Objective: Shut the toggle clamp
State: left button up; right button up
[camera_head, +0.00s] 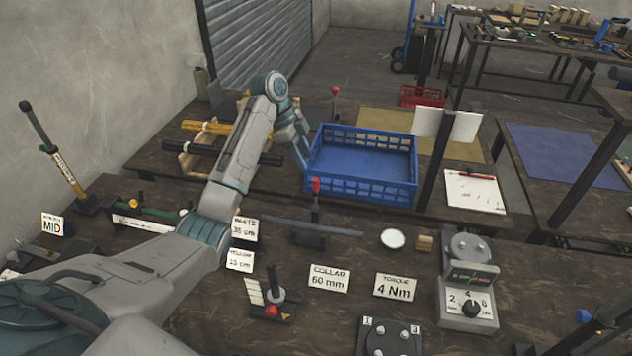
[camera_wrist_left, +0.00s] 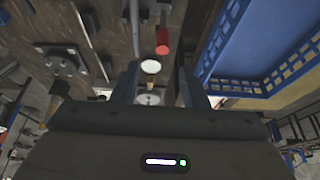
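The toggle clamp appears to be the dark fixture (camera_head: 312,232) on the near bench, with a long dark bar across it. Its red-tipped handle (camera_head: 316,187) stands roughly upright. A red cylinder, likely this handle's grip (camera_wrist_left: 162,42), shows ahead of the fingers in the left wrist view. My left gripper (camera_head: 303,158) is above and behind the handle, beside the blue crate, apart from the clamp. In the left wrist view its two fingers (camera_wrist_left: 160,78) are spread with nothing gripped between them. My right gripper is not in view.
The blue crate (camera_head: 402,193) stands close on the right of my left gripper. A dark post (camera_head: 434,165) with white sheets rises farther right. Label cards, a dial tester (camera_head: 467,300) and a small red-and-black fixture (camera_head: 272,300) occupy the front bench.

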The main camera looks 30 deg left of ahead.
aim_at(315, 179)
pick_arm(q)
jog(key=b+x, duration=0.2)
jog(key=x, duration=0.1)
jog(key=b+x, duration=0.1)
jog(key=x, duration=0.1)
jog(key=shift+w+a, duration=0.2)
jog(key=shift+a, duration=0.1)
jog(key=x, duration=0.3)
jog(key=shift+d+f, duration=0.15)
jog(key=shift+d, duration=0.15)
jog(key=shift+d+f, duration=0.1)
jog(key=shift+f, duration=0.3)
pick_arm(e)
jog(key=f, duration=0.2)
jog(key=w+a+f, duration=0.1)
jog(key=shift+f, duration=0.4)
pick_arm(q)
grip_shut()
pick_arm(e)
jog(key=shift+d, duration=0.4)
